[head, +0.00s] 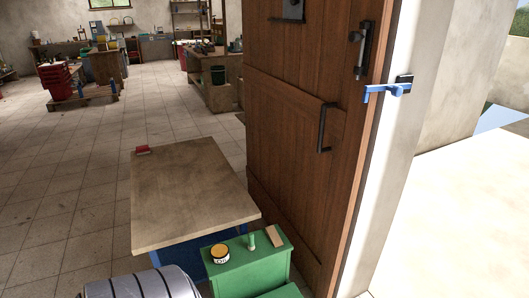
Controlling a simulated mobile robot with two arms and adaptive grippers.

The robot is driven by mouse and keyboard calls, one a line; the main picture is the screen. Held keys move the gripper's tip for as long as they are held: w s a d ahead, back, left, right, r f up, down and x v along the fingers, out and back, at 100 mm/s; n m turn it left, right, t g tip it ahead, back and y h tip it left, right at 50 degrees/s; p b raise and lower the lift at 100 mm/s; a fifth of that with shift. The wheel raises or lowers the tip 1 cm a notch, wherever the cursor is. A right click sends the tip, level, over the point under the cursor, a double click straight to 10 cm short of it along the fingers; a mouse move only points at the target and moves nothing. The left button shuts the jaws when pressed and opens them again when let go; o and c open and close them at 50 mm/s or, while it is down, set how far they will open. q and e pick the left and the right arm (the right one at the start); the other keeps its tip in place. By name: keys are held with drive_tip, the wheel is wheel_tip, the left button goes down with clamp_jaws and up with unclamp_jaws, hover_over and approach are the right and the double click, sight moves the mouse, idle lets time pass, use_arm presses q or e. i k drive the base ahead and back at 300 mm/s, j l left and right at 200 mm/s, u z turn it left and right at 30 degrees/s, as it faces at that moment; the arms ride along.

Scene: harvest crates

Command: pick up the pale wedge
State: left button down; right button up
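A small pale wedge (275,236) lies on top of the green cabinet (250,270), near its right back corner. It is light beige and looks tilted in outline. A pale green upright piece (251,241) stands just left of it, and a round tin with a yellow lid (220,251) stands farther left on the same top. Neither of my grippers shows in the head view.
A wooden-topped table (190,190) stands behind the cabinet, with a small red object (143,150) at its far left corner. A large brown wooden door (290,120) stands close on the right. A grey ribbed object (150,284) is cut off at the bottom. Tiled floor is free at left.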

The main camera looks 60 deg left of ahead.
sight(270, 230)
drive_tip(key=u, duration=1.7)
drive_tip(key=i, duration=0.05)
